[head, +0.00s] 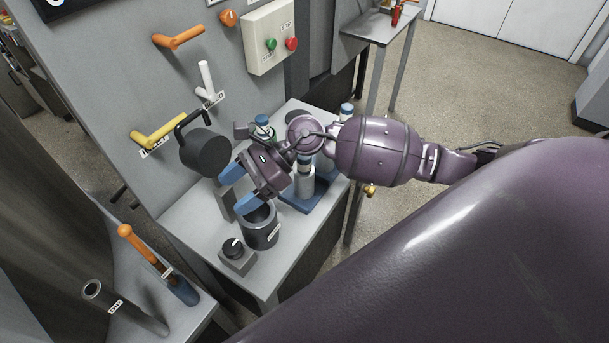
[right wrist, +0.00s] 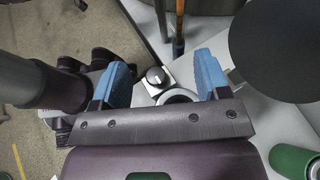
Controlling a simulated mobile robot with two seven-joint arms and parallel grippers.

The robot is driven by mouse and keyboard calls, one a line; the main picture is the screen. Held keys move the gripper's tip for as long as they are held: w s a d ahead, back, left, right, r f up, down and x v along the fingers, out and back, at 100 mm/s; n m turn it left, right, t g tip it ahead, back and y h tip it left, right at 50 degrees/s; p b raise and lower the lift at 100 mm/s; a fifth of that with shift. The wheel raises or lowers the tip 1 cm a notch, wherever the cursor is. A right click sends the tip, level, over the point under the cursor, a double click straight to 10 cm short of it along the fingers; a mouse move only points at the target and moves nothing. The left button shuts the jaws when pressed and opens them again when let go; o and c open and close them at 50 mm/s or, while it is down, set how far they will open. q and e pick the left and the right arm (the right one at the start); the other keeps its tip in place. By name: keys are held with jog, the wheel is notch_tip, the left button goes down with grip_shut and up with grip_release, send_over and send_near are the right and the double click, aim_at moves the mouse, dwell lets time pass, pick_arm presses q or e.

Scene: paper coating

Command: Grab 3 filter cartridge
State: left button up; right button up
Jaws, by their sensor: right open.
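My right gripper (head: 242,185) is open, with blue fingertips pointing left, above the grey bench. Nothing shows between its fingers (right wrist: 163,80) in the right wrist view. Cylinders that look like filter cartridges stand around the wrist: one with a blue cap and green body (head: 263,122) behind the gripper, one pale with a dark green band (head: 304,178) in a blue tray (head: 298,206), and a blue-topped one (head: 346,110) at the far right. The arm partly hides them. A green cylinder (right wrist: 294,162) shows at lower right in the wrist view. My left gripper is out of view.
A dark open cylinder (head: 261,232) stands just below the gripper, beside a knob box (head: 238,260). A black pot-like part (head: 205,154) is close to the upper fingertip. The panel with yellow (head: 158,135) and orange (head: 178,39) handles rises behind.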

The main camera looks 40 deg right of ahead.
jog(key=w+d+f+n+g+h, duration=0.1)
jog(key=w+d+f+n+h, duration=0.1)
jog(key=d+n+h, duration=0.4)
notch_tip(320, 180, up, 2)
jog(key=n+h, duration=0.2)
jog(key=h, duration=0.5)
send_over(304, 171)
jog(key=w, duration=0.1)
jog(key=shift+d+r+p, duration=0.2)
jog(key=shift+d+p, duration=0.25)
jog(key=shift+w+d+f, duration=0.1)
jog(key=shift+d+f, duration=0.05)
jog(key=shift+f, duration=0.2)
notch_tip(304, 171, down, 4)
jog(key=shift+r, duration=0.25)
jog(key=shift+f+p, duration=0.3)
jog(key=shift+f, duration=0.5)
jog(key=f+p, duration=0.1)
jog(key=f, duration=0.3)
jog(key=shift+a, duration=0.2)
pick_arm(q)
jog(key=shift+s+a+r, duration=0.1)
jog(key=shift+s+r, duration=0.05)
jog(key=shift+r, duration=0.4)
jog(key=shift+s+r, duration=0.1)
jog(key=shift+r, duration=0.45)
pick_arm(e)
jog(key=shift+f, duration=0.35)
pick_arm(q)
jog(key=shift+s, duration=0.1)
